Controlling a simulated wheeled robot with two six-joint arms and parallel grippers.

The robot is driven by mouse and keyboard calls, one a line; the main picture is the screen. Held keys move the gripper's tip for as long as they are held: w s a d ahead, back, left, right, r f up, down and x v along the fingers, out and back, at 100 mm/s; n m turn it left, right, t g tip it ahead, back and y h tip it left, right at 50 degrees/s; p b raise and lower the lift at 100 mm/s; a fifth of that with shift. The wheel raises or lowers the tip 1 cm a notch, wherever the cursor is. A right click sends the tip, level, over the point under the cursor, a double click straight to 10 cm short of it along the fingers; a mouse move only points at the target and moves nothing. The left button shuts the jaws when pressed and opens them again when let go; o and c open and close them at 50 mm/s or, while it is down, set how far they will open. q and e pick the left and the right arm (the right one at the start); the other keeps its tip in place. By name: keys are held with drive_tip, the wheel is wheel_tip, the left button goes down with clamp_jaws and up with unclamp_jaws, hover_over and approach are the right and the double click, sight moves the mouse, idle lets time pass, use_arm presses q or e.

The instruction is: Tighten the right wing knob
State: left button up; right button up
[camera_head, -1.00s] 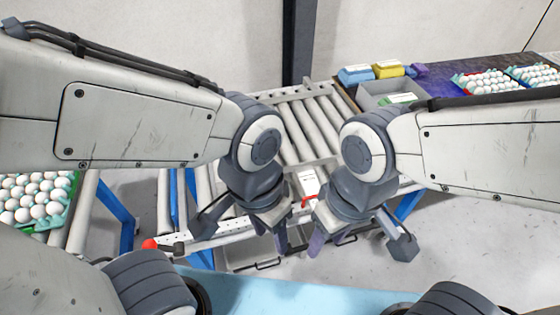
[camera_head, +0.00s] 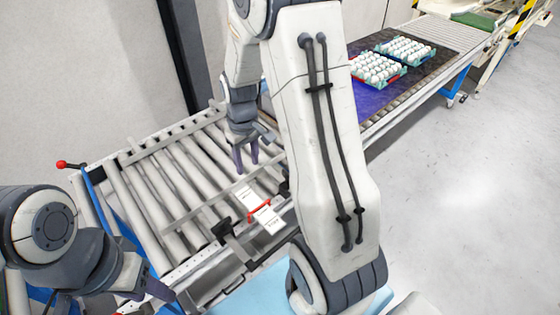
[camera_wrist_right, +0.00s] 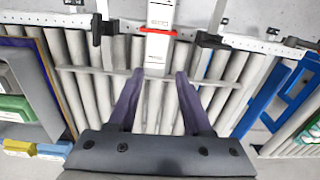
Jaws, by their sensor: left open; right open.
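My right gripper (camera_head: 246,158) is open and empty, held over the rollers beyond the front rail. In the right wrist view its two purple fingers (camera_wrist_right: 154,82) are apart with only rollers between them. That view shows two black knobs on the rail, one at left (camera_wrist_right: 97,29) and one at right (camera_wrist_right: 209,40), on either side of the white label plate (camera_wrist_right: 160,45) with a red strip. Both knobs are apart from the fingers. In the head view one black knob (camera_head: 226,231) shows left of the plate; my right arm largely hides the other side. My left gripper (camera_head: 150,290) is open at the lower left.
A roller conveyor (camera_head: 165,175) fills the middle, with a red-tipped lever (camera_head: 62,165) at its left end. Egg trays (camera_head: 375,76) sit on the belt at the back right. The grey bin (camera_wrist_right: 35,85) shows at left in the right wrist view. Open floor is at right.

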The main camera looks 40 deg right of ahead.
drive_tip(key=d+f, duration=0.1)
drive_tip(key=d, duration=0.3)
drive_tip(key=d+f+m+p, duration=0.1)
drive_tip(key=d+f, duration=0.1)
drive_tip(key=d, duration=0.3)
drive_tip(key=s+d+f+m, duration=0.1)
drive_tip(key=d+f, duration=0.1)
drive_tip(key=d, duration=0.2)
drive_tip(key=shift+d+f+p, duration=0.25)
drive_tip(key=shift+d+p, duration=0.05)
drive_tip(key=shift+d, duration=0.05)
use_arm(q)
wheel_tip(320, 180, up, 5)
drive_tip(key=shift+f+p, duration=0.1)
drive_tip(key=shift+p, duration=1.05)
use_arm(e)
wheel_tip(320, 180, down, 10)
drive_tip(key=shift+w+r, duration=0.1)
drive_tip(key=shift+c, duration=0.3)
